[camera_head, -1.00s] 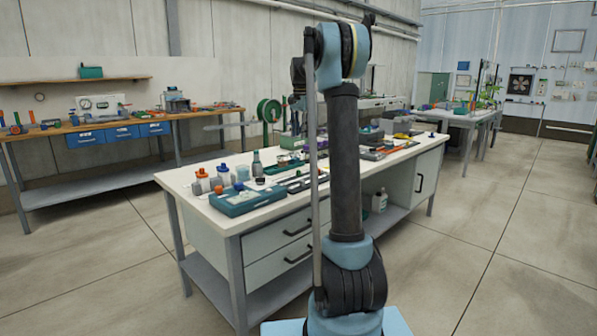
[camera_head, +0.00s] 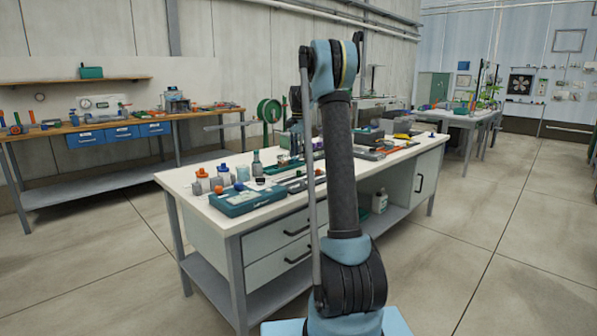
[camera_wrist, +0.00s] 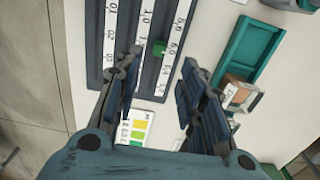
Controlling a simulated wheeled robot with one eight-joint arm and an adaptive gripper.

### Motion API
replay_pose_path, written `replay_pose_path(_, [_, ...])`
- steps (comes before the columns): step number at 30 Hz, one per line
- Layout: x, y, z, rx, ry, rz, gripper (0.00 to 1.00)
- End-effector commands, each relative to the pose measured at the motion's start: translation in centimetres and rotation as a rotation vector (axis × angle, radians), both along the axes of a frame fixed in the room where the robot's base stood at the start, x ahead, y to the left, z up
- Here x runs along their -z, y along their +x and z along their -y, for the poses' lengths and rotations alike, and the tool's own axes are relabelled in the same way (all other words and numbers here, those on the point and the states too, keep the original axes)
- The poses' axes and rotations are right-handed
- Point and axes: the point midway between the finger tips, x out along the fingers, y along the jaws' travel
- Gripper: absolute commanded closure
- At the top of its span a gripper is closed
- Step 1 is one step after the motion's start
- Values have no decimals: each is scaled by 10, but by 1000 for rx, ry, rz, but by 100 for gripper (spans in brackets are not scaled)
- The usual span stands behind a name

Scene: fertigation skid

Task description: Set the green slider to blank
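In the wrist view, a small green slider (camera_wrist: 159,48) sits on a dark board (camera_wrist: 178,50) with white strips printed with numbers. The slider is on the right-hand part of the board, beside a numbered strip (camera_wrist: 145,30); I cannot make out a blank mark. My gripper (camera_wrist: 161,60) is open, with one finger on each side of the slider in the picture and nothing held. Its height above the board is hard to judge. In the head view my own arm hides my gripper and the slider.
A colour-patch card (camera_wrist: 138,128) lies between my fingers, below the slider in the picture. A teal tray (camera_wrist: 228,62) with a brown box (camera_wrist: 238,92) is at the right. In the head view, the white workbench (camera_head: 215,212) holds bottles, a teal case (camera_head: 248,199) and tools.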

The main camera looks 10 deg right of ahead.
Motion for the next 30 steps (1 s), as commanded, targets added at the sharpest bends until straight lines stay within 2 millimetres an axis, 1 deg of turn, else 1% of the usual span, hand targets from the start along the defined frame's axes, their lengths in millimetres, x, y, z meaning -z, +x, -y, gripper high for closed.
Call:
replay_pose_path(1, [10,0,0,0,0,0,63])
replay_pose_path(6, [39,0,0,0,0,0,63])
replay_pose_path(12, [66,0,0,0,0,0,63])
replay_pose_path(18, [79,0,0,0,0,0,63])
replay_pose_path(27, [81,0,0,0,0,0,63])
replay_pose_path(28, [81,0,0,0,0,0,68])
replay_pose_path(29, [81,0,0,0,0,0,75])
replay_pose_path(30, [81,0,0,0,0,0,84])
